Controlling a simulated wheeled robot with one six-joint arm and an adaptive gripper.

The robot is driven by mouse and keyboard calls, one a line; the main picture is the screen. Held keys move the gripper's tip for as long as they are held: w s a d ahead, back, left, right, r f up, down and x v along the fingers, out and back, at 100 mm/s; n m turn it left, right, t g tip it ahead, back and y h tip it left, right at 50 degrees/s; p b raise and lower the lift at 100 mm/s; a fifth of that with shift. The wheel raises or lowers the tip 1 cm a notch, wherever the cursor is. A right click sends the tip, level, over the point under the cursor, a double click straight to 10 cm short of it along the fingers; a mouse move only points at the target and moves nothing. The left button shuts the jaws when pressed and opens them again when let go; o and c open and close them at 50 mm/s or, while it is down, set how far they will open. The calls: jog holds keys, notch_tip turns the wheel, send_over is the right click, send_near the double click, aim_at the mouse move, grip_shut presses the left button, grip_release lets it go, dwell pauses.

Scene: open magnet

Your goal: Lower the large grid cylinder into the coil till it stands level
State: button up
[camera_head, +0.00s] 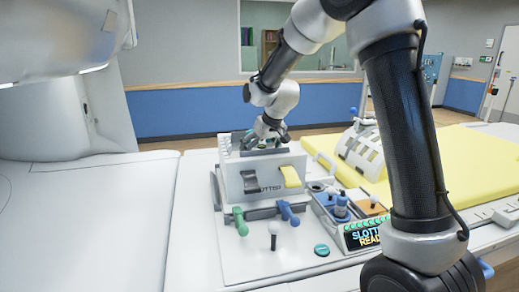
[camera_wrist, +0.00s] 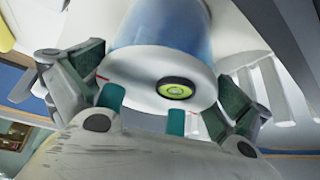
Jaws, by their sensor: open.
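In the wrist view a large cylinder (camera_wrist: 150,70) with a whitish end and a blue body fills the middle. A round yellow-green disc with a black rim, like a bubble level (camera_wrist: 175,89), sits on that end. My gripper (camera_wrist: 163,68) is open, with one finger on each side of the cylinder; I cannot tell whether either touches it. White slats (camera_wrist: 275,90), perhaps part of the coil, show at the right. I cannot tell how deep the cylinder sits.
A slatted white frame (camera_head: 362,150) stands by the yellow mat (camera_head: 450,155).

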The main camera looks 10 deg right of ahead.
jog(key=v, duration=1.2)
jog(key=shift+g+h, duration=0.3)
jog(key=shift+g, duration=0.5)
jog(key=s+f, duration=0.2)
jog(key=s, duration=0.1)
jog(key=s+d+f, duration=0.1)
jog(key=s, duration=0.1)
jog(key=shift+f, duration=0.3)
jog(key=shift+m+g, duration=0.4)
jog(key=s, duration=0.1)
jog(key=s+d, duration=0.1)
jog(key=s, duration=0.2)
jog(key=shift+d+f, duration=0.2)
jog(key=shift+d, duration=0.15)
jog(key=s+d+r+m, duration=0.1)
jog(key=s+d, duration=0.2)
jog(key=s, duration=0.5)
jog(key=s+d+r+m+h, duration=0.1)
jog(key=s+d, duration=0.3)
jog(key=s, duration=0.4)
jog(key=s+d+t, duration=0.1)
jog(key=s+d, duration=0.2)
jog(key=s, duration=0.6)
jog(key=shift+d+r+m, duration=0.25)
jog(key=shift+r+m, duration=0.15)
